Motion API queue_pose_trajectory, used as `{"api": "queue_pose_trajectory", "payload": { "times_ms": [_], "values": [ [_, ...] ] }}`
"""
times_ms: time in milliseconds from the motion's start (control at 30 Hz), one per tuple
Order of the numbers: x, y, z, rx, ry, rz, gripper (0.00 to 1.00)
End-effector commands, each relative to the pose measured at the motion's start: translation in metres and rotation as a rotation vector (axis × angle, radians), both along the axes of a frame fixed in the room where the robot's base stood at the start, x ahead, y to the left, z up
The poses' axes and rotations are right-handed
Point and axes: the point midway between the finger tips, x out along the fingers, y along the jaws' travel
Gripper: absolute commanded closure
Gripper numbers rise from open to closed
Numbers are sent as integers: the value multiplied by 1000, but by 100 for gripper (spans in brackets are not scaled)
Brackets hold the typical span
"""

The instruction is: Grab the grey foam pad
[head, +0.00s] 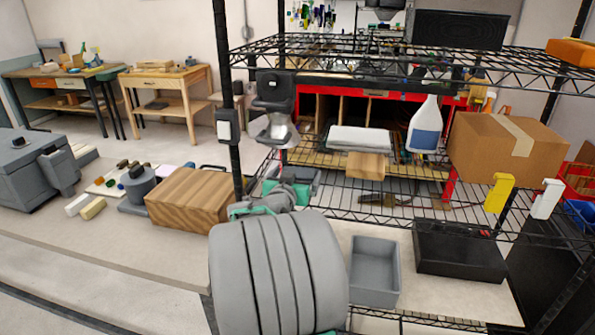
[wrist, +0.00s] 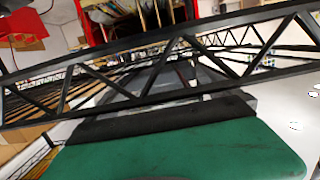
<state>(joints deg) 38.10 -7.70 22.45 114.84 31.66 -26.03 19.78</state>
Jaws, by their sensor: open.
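A pale grey, flat, layered pad (head: 360,139), which looks like the foam pad, lies on the slatted wooden board of the shelf in the head view. A light wood block (head: 366,165) sits just below its front edge. My gripper (head: 292,190) is at the shelf's left side, lower than the pad and left of it, and apart from it. It is open; its fingertips are hard to make out, partly hidden behind my own arm. In the wrist view I cannot pick out the pad for certain.
The black wire shelf (head: 470,215) has a truss-like edge (wrist: 160,75) crossing close in the wrist view. A spray bottle (head: 425,125) and cardboard box (head: 508,148) stand right of the pad. A black post (head: 231,120) rises at left. A grey bin (head: 374,272) sits below.

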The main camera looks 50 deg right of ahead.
Motion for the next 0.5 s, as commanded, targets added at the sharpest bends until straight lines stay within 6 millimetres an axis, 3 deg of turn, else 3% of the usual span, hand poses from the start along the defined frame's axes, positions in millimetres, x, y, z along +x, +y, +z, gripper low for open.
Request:
{"api": "queue_pose_trajectory", "payload": {
  "times_ms": [133,367,500],
  "values": [
    [7,-19,-2,0,2,-2,0],
    [8,-21,-3,0,0,-2,0],
    [8,-21,-3,0,0,-2,11]
  ]
}}
